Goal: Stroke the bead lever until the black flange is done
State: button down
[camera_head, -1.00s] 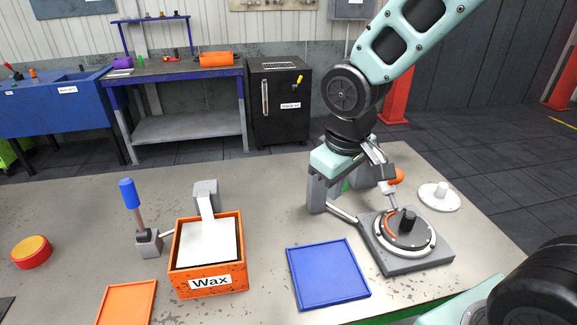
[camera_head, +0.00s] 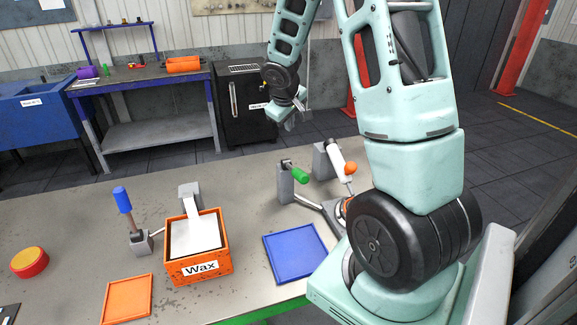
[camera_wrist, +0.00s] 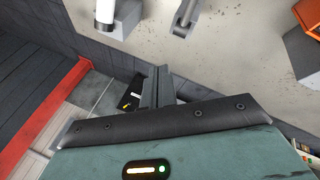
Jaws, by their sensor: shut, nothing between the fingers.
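A green-handled lever (camera_head: 299,176) on a grey post (camera_head: 286,186) stands on the table's back right. Beside it is a white nozzle unit (camera_head: 336,158) with an orange ball (camera_head: 351,168). A rod runs from the post to the grey turntable fixture (camera_head: 340,222); only a sliver shows, with some orange on it. My arm hides the black flange there. My gripper (camera_head: 299,118) is raised above and behind the lever, apart from it. In the wrist view its fingers (camera_wrist: 160,88) are shut and empty.
An orange Wax box (camera_head: 199,250) and a blue-handled lever (camera_head: 123,199) stand to the left. A blue tray (camera_head: 294,257), an orange tray (camera_head: 126,298) and a red-yellow puck (camera_head: 29,262) lie on the table. A workbench (camera_head: 145,75) and black cabinet (camera_head: 246,105) stand behind.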

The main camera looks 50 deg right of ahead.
jog(key=b, duration=0.7)
send_over(292, 168)
jog(key=f, duration=0.7)
jog(key=shift+w+d, duration=0.2)
jog(key=shift+w, duration=0.1)
jog(key=shift+s+a+f+b, duration=0.15)
jog(key=shift+s+f+b, duration=0.2)
jog(key=shift+f+b, duration=0.5)
jog(key=shift+r, duration=0.25)
jog(key=shift+f, duration=0.15)
jog(key=shift+s+a+f+b, duration=0.1)
jog(key=shift+f+b, duration=0.2)
jog(key=shift+b, duration=0.4)
